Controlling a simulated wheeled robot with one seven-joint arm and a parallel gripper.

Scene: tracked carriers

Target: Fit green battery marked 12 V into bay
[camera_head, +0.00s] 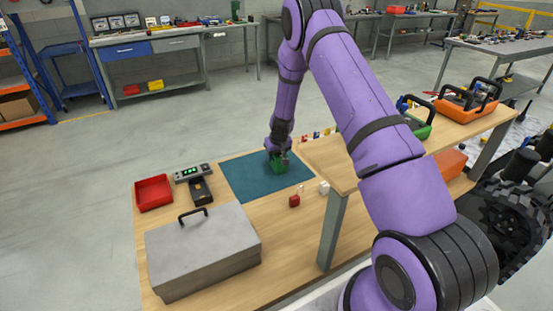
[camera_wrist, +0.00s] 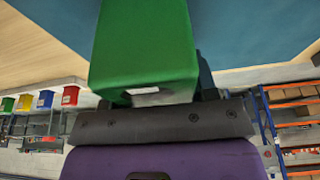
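A green block, which I take for the battery (camera_head: 277,167), is at my gripper (camera_head: 281,156) over the teal mat (camera_head: 245,183). In the wrist view the green battery (camera_wrist: 145,45) fills the space just beyond the gripper's palm, with a dark finger beside it on the right, so the gripper looks shut on it. Its 12 V mark cannot be read. I cannot tell whether the battery touches the mat. A dark holder with a recess (camera_head: 201,191), likely the bay, lies on the bench left of the mat, below a grey unit with a green-lit display (camera_head: 192,173).
A red tray (camera_head: 153,192) and a grey toolbox with a raised handle (camera_head: 203,250) stand on the left of the bench. A raised shelf (camera_head: 460,128) holds an orange tote (camera_head: 467,108).

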